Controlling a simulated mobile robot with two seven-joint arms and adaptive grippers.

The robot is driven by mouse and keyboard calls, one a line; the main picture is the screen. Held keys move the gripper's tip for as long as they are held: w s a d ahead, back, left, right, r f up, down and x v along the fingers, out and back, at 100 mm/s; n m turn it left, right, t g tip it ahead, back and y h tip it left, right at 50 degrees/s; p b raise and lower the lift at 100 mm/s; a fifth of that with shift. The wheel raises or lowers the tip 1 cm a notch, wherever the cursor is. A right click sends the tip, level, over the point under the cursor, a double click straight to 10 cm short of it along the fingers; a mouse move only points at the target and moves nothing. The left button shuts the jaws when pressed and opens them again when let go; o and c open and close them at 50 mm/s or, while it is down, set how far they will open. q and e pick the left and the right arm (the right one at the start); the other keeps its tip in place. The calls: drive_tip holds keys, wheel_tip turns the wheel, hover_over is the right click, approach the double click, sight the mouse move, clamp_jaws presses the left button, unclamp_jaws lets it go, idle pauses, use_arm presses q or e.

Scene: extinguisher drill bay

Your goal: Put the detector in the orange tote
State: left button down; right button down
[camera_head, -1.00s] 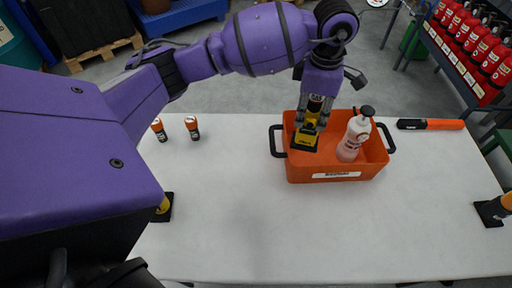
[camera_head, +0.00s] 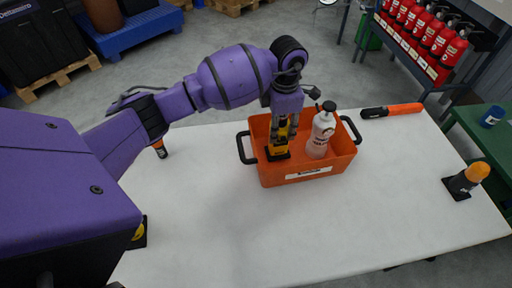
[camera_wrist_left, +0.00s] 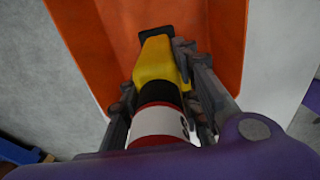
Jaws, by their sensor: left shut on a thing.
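The detector (camera_head: 278,151), yellow with a black foot, is inside the orange tote (camera_head: 308,178), in its left part. My left gripper (camera_head: 284,132) reaches down from above and is shut on the detector. In the left wrist view the detector (camera_wrist_left: 159,62) shows between the fingers (camera_wrist_left: 166,88), with a black collar and a white and red band nearer the camera. The tote's orange wall (camera_wrist_left: 230,45) surrounds its far end. I cannot tell whether the detector's foot touches the tote's floor. My right gripper is not in view.
A pale bottle with a black top (camera_head: 319,135) stands in the tote, right of the detector. An orange and black tool (camera_head: 392,110) lies behind at right. An orange-topped lamp (camera_head: 466,180) stands at the table's right. The white table's front (camera_head: 270,235) is clear.

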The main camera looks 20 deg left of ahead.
use_arm(q)
drive_tip(key=shift+w+f, duration=0.1)
drive_tip(key=shift+f, duration=1.25)
drive_tip(key=c, duration=1.3)
unclamp_jaws()
drive_tip(key=shift+f, duration=0.1)
wheel_tip(320, 180, up, 12)
drive_tip(key=shift+r, duration=0.2)
drive_tip(key=shift+f, duration=0.1)
